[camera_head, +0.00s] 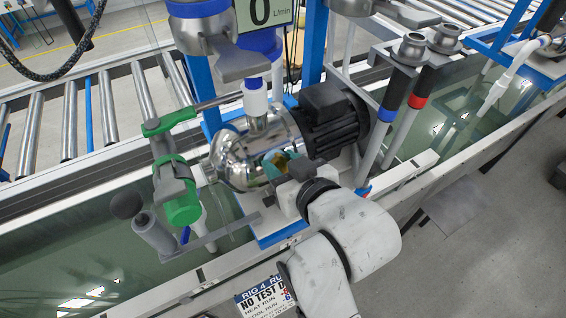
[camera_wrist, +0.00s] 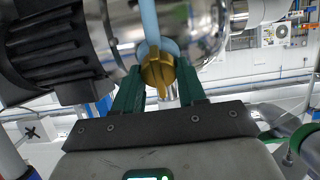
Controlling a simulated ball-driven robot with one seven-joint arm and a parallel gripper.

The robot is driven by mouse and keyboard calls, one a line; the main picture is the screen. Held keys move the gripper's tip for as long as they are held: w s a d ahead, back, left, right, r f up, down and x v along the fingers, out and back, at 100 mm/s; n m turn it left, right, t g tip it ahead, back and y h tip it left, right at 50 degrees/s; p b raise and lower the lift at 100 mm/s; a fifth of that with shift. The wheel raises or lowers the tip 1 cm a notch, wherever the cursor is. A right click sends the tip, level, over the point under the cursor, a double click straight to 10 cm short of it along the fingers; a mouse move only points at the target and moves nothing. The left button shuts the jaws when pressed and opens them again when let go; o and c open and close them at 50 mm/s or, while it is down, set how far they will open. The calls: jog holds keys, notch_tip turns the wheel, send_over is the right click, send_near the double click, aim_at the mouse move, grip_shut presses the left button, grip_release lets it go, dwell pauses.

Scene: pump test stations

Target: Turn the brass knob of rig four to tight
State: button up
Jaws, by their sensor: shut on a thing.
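The brass knob (camera_wrist: 158,72) sits on the polished steel pump (camera_wrist: 199,40) and shows between my two green fingers in the wrist view. My gripper (camera_wrist: 159,80) is shut on the knob, with a finger on each side of it. In the head view the pump (camera_head: 235,160) stands on rig four, with its black motor (camera_head: 330,118) to the right. My gripper (camera_head: 277,162) reaches its front from the lower right, and only a small patch of the brass knob (camera_head: 292,151) shows there. A rig sign (camera_head: 264,296) reading "RIG 4" hangs in front.
A green-handled valve (camera_head: 178,190) stands left of the pump. Blue-banded and red-banded pipes (camera_head: 424,90) rise at the right. A water trough (camera_head: 60,240) runs beneath, and a roller conveyor (camera_head: 90,115) lies behind. A display reading 0 (camera_head: 262,12) is above.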

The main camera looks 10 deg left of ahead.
jog(key=shift+c, duration=0.4)
jog(key=shift+r+m+p, duration=0.1)
jog(key=shift+m+p, duration=0.3)
jog(key=shift+p, duration=0.1)
jog(key=m+p, duration=0.3)
jog(key=shift+r, duration=0.15)
jog(key=m+h+p, duration=0.1)
jog(key=m+p, duration=0.2)
jog(key=m, duration=0.1)
jog(key=shift+d+m, duration=0.15)
jog(key=shift+m, duration=0.25)
jog(key=m+p, duration=0.1)
jog(key=m, duration=0.1)
jog(key=m+p, duration=0.1)
jog(key=m, duration=0.1)
jog(key=m+h+p, duration=0.1)
jog(key=shift+w+d+f+m, duration=0.1)
jog(key=shift+f+m, duration=0.15)
jog(key=shift+m, duration=0.15)
jog(key=shift+f+m+h+p, duration=0.15)
jog(key=shift+m+p, duration=0.3)
jog(key=shift+m, duration=0.65)
jog(key=shift+f+m+h+p, duration=0.15)
jog(key=shift+m+p, duration=0.25)
jog(key=shift+m, duration=0.7)
jog(key=shift+r, duration=0.1)
jog(key=o, duration=1)
